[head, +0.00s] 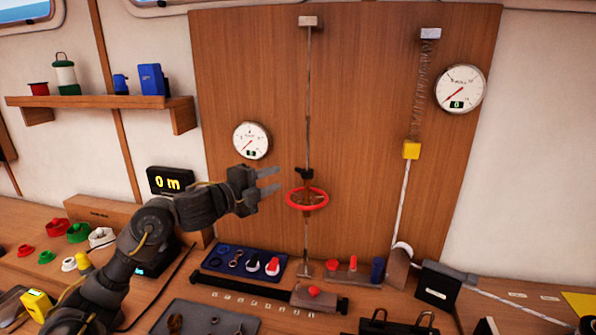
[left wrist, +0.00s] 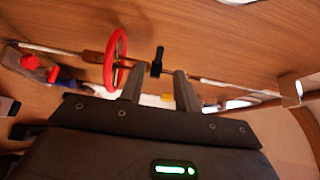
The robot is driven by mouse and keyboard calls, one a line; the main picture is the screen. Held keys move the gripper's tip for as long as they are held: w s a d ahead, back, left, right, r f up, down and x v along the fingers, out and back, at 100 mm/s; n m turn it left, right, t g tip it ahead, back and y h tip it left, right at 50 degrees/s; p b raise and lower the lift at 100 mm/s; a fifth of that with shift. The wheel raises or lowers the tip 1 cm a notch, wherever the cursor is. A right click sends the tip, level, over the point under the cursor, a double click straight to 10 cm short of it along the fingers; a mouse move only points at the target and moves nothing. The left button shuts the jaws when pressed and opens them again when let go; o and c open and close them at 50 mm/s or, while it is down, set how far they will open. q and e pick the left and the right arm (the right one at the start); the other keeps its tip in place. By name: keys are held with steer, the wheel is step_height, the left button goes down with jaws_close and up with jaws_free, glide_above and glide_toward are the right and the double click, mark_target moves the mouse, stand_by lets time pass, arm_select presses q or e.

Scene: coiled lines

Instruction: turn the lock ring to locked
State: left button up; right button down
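A thin upright rod on the wooden panel carries a red handwheel (head: 307,198) and, just above it, a small black winged piece (head: 304,174), which looks like the lock ring. My left gripper (head: 278,178) is open and empty, its fingers pointing right at the black piece with a small gap left. In the left wrist view the black piece (left wrist: 157,62) lies ahead, between the lines of the two fingers (left wrist: 158,80), and the red handwheel (left wrist: 115,58) is beside the left finger. Any locked marking is too small to see. My right gripper is not in view.
Two round gauges (head: 251,141) (head: 461,89) hang on the panel. A spring with a yellow block (head: 411,150) hangs to the right. A blue tray (head: 244,262) of parts and a rack with red pieces (head: 353,268) stand below. The panel around the rod is clear.

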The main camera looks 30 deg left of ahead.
mark_target(296, 170)
arm_select(q)
steer(key=p+x, duration=0.2)
steer(key=x, duration=0.6)
steer(key=shift+w+d+r, duration=0.1)
steer(key=shift+w, duration=0.15)
steer(key=shift+w+d, duration=0.15)
steer(key=shift+w, duration=0.25)
jaws_close()
